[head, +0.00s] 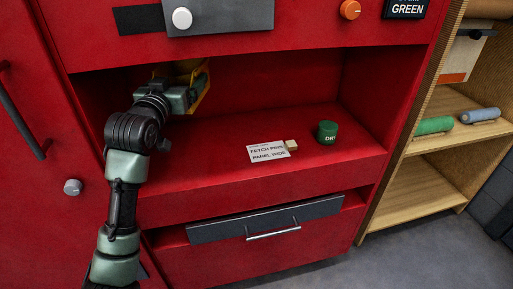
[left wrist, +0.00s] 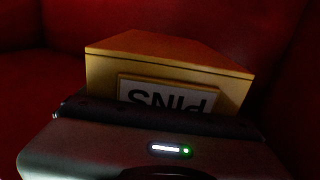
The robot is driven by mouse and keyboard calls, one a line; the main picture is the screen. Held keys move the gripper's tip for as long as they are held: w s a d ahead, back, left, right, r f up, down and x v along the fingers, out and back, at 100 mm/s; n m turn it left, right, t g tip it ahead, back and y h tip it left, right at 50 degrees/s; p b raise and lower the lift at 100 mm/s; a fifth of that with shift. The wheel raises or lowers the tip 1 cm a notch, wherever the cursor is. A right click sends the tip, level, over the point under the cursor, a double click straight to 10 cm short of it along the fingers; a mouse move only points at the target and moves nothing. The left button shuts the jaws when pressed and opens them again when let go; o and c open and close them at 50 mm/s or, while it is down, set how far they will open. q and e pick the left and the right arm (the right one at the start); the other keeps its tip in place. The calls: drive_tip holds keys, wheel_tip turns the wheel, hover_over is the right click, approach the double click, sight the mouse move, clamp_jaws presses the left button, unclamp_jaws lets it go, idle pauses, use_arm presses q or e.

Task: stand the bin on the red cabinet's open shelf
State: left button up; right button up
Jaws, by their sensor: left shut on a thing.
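The red cabinet's open shelf (head: 235,170) is the recess across the middle of the head view. The yellow bin (head: 203,98) is inside its left part, mostly hidden behind my left gripper (head: 192,92). In the left wrist view the bin (left wrist: 165,52) fills the space just beyond the gripper (left wrist: 160,115), with a white label reading PINS upside down. My left gripper is shut on the bin. Whether the bin's base touches the shelf is hidden. My right gripper is not in view.
A card (head: 268,151), a small pale block (head: 291,145) and a green pot (head: 327,132) stand on the shelf to the right. A drawer (head: 265,225) is below. A wooden rack (head: 425,190) with green and blue rolls stands at right.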

use_arm(q)
drive_tip(key=shift+w+d+f, duration=0.1)
drive_tip(key=shift+w+f, duration=0.05)
drive_tip(key=shift+w, duration=0.05)
wheel_tip(320, 180, down, 15)
drive_tip(key=b, duration=0.3)
drive_tip(key=shift+s, duration=0.1)
wheel_tip(320, 180, down, 4)
drive_tip(key=shift+r+b, duration=0.25)
drive_tip(key=shift+b, duration=0.25)
drive_tip(key=shift+f, duration=0.35)
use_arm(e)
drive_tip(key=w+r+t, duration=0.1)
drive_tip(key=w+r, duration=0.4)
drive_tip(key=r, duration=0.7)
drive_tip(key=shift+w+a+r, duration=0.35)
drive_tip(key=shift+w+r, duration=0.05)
use_arm(q)
drive_tip(key=o, duration=1.2)
drive_tip(key=shift+f, duration=0.1)
